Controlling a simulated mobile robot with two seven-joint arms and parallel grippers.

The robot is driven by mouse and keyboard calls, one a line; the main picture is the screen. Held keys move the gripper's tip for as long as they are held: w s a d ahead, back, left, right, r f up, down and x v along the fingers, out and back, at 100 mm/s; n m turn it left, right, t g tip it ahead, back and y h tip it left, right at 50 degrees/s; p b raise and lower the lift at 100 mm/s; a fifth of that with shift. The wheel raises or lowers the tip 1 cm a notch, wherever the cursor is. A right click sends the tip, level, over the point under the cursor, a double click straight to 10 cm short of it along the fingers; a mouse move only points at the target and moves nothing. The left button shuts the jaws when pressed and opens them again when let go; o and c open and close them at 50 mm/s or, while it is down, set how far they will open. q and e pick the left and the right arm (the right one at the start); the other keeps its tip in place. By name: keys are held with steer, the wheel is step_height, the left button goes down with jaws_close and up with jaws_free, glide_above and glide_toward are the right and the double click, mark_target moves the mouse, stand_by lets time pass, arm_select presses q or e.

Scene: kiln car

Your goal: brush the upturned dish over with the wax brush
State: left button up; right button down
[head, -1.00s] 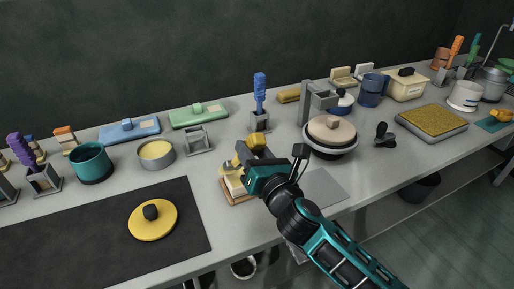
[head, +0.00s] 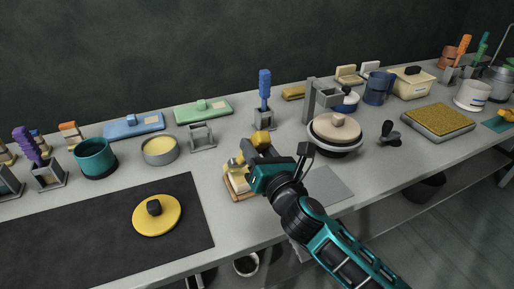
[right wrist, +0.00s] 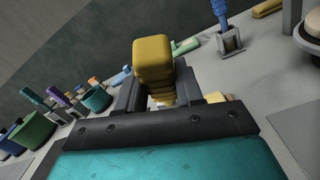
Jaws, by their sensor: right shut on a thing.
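My right gripper (head: 256,160) is shut on a yellow-handled tool, which I take for the wax brush (head: 262,139); its thick yellow handle fills the near middle of the right wrist view (right wrist: 152,62). Its lower end is partly hidden by the jaws. Below and left of it a cream block on a small wooden tray (head: 240,197) stands on the bench; I cannot tell whether the brush touches it. The upturned dish (head: 335,129), pale beige with a raised foot, sits on a dark round stand to the right, apart from the gripper. My left gripper is not in view.
A grey post with an arm (head: 310,98) stands just behind the dish. A blue-handled brush (head: 264,88) stands in a holder behind my gripper. A yellow lid (head: 157,214) lies on the dark mat (head: 85,225).

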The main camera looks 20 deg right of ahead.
stand_by(0.3)
steer(key=shift+w+d+p, duration=0.1)
steer(key=shift+d+p, duration=0.25)
steer(key=shift+d, duration=0.5)
steer(key=shift+d+f, duration=0.1)
steer(key=shift+d, duration=0.7)
steer(key=shift+a, duration=0.15)
steer(key=shift+a+p, duration=0.4)
steer(key=shift+a, duration=1.2)
